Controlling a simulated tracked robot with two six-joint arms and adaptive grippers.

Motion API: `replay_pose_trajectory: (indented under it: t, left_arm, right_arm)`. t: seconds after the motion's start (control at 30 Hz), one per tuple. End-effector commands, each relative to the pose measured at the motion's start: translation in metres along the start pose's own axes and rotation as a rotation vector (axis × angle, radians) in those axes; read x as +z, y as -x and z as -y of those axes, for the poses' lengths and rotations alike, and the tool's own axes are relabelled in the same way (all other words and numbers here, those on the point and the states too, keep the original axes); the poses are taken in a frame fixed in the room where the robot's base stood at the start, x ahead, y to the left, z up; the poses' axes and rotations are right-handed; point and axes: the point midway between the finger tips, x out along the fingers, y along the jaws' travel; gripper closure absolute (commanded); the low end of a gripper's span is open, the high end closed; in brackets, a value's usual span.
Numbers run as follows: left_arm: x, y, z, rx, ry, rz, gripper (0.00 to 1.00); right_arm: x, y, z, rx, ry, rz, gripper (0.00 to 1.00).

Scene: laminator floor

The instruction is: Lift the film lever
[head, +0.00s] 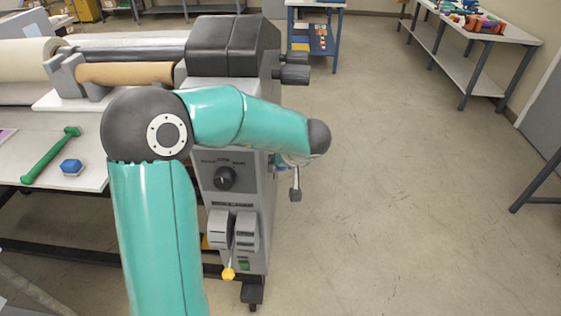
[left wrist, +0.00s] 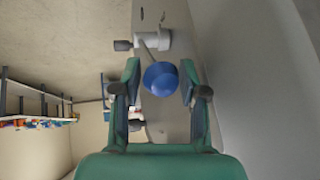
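The laminator (head: 235,60) stands left of centre in the head view. In the left wrist view, a lever with a round blue knob (left wrist: 161,79) shows against its grey side. The lever's thin shaft runs up to a pale hub (left wrist: 155,40). My left gripper (left wrist: 160,73) is open, with one finger on each side of the knob and a gap on both sides. I cannot tell whether the knob is fully between the fingertips or just beyond them. In the head view my left forearm hides this gripper and most of the lever. My right gripper is in neither view.
Dark roller knobs (head: 294,74) stick out above. A green tool (head: 50,157) and a blue hexagonal piece (head: 71,167) lie on the laminator's table. The floor (head: 400,200) to the right is clear.

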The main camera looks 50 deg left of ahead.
Motion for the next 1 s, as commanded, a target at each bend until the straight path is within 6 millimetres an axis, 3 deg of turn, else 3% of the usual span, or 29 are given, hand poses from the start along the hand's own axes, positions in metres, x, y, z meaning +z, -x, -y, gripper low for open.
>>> replay_pose_trajectory:
  t: [0.27, 0.43, 1.0]
  left_arm:
    - [0.001, 0.0, 0.001, -0.002, 0.0, 0.003, 0.55]
    - [0.001, 0.011, 0.0, 0.0, 0.0, 0.0, 0.55]
    - [0.0, 0.108, -0.001, 0.001, 0.001, 0.0, 0.55]
  right_arm:
    - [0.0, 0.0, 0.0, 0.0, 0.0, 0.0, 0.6]
    - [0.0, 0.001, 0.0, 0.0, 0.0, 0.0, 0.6]
    - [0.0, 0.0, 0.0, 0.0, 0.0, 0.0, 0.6]
